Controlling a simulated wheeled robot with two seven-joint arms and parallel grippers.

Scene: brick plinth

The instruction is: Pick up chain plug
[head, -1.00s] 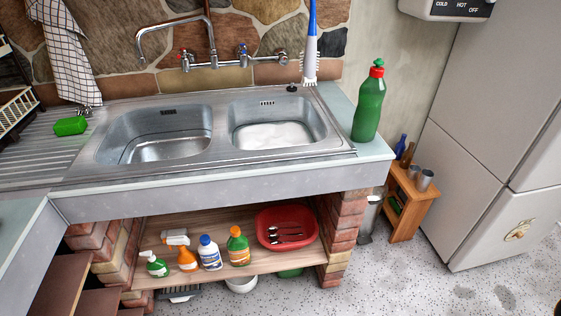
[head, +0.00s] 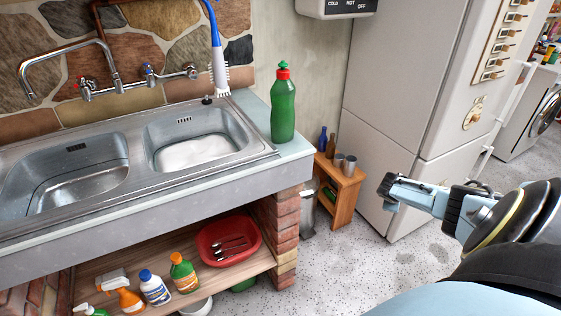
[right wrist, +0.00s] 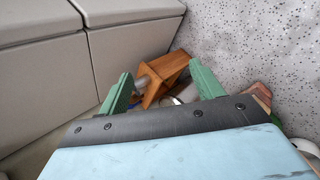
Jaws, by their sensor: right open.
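A small black plug-like piece (head: 207,100) sits on the back rim of the steel sink (head: 135,135), behind the right basin. It looks like the chain plug, but it is too small to make out a chain. My right gripper (head: 390,193) is open and empty, in front of the fridge and well to the right of the sink. In the right wrist view, its two green fingers (right wrist: 160,72) stand apart with the small wooden shelf beyond them. The plug does not show in that view. My left gripper is out of view.
A green bottle (head: 283,107) stands on the counter right of the sink. A blue-and-white brush (head: 218,62) is upright behind the right basin. A small wooden shelf (head: 346,185) with cups and bottles stands before the fridge (head: 400,90). Speckled floor (head: 350,265) is clear.

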